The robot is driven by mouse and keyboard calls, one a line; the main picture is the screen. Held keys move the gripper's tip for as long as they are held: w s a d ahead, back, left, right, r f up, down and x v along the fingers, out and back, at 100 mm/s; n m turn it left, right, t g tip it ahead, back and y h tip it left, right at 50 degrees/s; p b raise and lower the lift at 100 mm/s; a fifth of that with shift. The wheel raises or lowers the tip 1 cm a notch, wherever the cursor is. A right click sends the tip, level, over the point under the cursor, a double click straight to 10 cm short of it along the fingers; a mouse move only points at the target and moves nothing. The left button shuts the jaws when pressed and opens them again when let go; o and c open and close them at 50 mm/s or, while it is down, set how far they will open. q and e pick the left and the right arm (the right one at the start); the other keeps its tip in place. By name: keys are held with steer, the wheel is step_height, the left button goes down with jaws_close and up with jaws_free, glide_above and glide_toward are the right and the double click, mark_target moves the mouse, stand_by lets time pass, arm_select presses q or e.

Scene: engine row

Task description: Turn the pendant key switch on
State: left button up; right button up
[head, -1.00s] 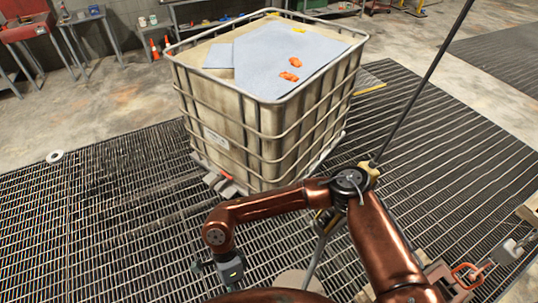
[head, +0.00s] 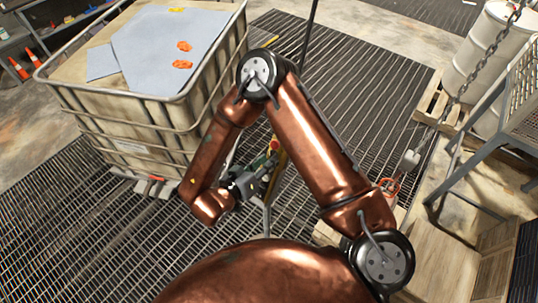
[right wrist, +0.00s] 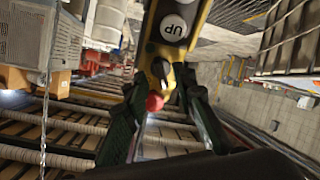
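The yellow pendant (right wrist: 150,48) comes down from the top of the right wrist view, with a white UP button (right wrist: 173,28). Below that button is a small dark part with a pale edge, which looks like the key switch (right wrist: 161,69); its setting cannot be read. A red knob (right wrist: 154,103) sits further down. My right gripper (right wrist: 158,84) is open, its dark fingers either side of the pendant's lower end; contact cannot be told. In the head view my right gripper (head: 250,182) is beside the pendant (head: 277,172), partly behind my arm. My left gripper is out of view.
A caged tank (head: 160,110) with grey sheets and orange pieces on top stands at left. A white drum (head: 485,55), a hanging chain (head: 480,65) and a metal-framed stand (head: 490,125) are at right. Floor grating (head: 390,90) lies between.

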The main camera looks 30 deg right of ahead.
steer(key=shift+x, duration=1.05)
jaws_close()
